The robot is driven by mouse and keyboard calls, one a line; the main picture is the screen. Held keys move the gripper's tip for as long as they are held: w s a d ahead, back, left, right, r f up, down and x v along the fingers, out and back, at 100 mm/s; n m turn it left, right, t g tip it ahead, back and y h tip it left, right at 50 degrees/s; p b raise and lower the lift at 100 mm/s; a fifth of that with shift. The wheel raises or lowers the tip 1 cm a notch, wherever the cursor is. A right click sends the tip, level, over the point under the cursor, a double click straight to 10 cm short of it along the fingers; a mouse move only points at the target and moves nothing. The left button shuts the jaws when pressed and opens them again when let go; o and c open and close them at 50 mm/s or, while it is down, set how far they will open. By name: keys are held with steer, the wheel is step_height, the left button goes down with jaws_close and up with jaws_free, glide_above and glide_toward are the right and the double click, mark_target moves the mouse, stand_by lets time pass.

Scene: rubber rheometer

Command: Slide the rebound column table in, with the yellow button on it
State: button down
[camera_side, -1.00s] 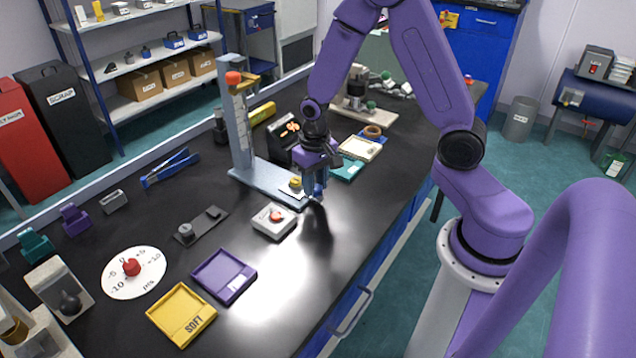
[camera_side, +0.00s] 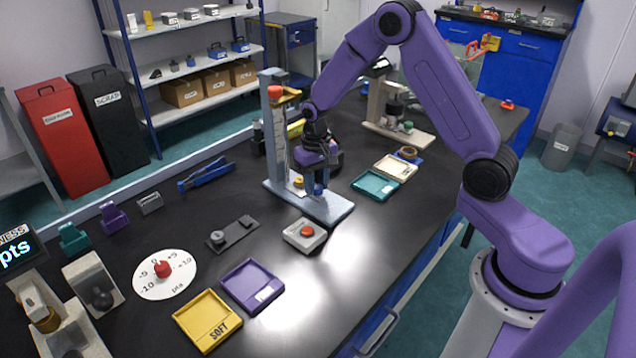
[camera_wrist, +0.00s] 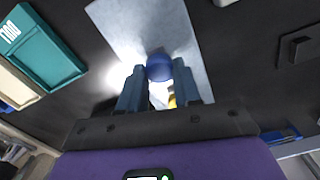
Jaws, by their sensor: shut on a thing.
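The rebound column (camera_side: 275,140) stands upright on a long pale grey base (camera_side: 334,210), with an orange cap on top. The yellow button (camera_side: 298,181) sits low, close to the foot of the column. My gripper (camera_side: 319,187) is low over the middle of the base, beside the button, pointing down. In the wrist view its two fingers (camera_wrist: 159,88) are shut on a blue knob (camera_wrist: 159,66) above the pale base (camera_wrist: 150,25). A bit of yellow (camera_wrist: 172,101) shows behind the fingers. Most of the sliding table is hidden by my gripper.
A white box with a red button (camera_side: 305,233) stands in front of the base. A teal tray (camera_side: 375,186) and a cream tray (camera_side: 396,168) lie to the right. A dark plate with small parts (camera_side: 232,233) lies to the left. Bare black bench lies between them.

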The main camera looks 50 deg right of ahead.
steer(key=c, duration=0.8)
jaws_free()
steer(key=shift+w, duration=0.35)
steer(key=shift+s, duration=0.1)
steer(key=shift+r, duration=0.1)
step_height(320, 180, up, 7)
steer(key=shift+r, duration=0.2)
